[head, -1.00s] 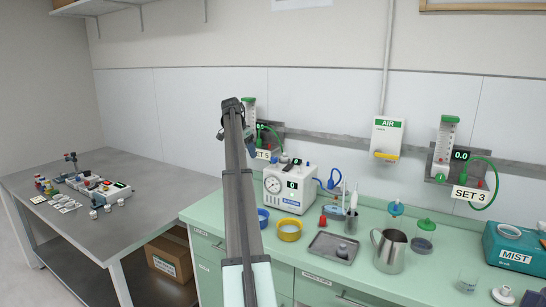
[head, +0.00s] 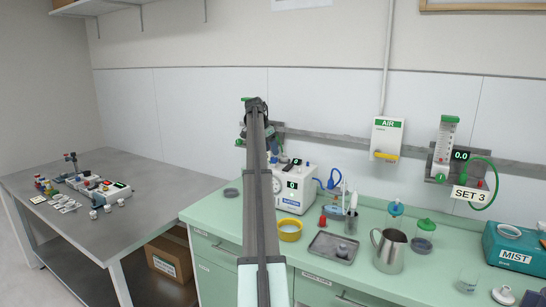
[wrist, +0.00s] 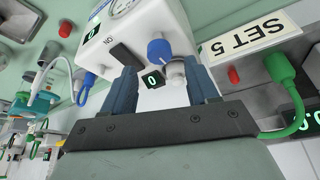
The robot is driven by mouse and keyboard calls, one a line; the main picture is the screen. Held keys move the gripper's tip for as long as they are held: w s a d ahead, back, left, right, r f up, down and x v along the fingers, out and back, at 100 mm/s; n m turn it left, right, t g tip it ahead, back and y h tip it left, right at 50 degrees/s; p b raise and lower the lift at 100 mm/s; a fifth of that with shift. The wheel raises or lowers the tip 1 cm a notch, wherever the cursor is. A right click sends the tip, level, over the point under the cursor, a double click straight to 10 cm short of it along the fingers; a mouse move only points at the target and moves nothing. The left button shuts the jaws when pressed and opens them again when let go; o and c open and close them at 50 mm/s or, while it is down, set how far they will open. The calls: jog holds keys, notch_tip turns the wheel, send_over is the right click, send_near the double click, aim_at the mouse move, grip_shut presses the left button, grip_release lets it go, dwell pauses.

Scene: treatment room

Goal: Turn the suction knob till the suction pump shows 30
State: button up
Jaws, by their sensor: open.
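The suction pump (head: 295,186) is a white box on the green counter, partly hidden behind my arm in the head view. Its front display (head: 291,185) reads 0. In the wrist view, which shows the pump upside down, part of its round gauge (wrist: 122,5) and a blue knob (wrist: 159,50) are visible. A small display (wrist: 152,80) there also reads 0. My gripper (wrist: 160,68) is open, with its fingers on either side of the line to the blue knob. I cannot tell whether either finger touches it. A pale fitting (wrist: 174,72) sits beside the knob, near one finger.
A SET 5 label (wrist: 247,42) and a green hose (wrist: 283,75) lie close to the gripper. A yellow bowl (head: 290,230), a grey tray (head: 318,250) and a metal jug (head: 389,252) stand on the counter to the right.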

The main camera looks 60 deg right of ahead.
aim_at(274, 158)
jog(key=shift+x, duration=2.15)
jog(key=c, duration=1)
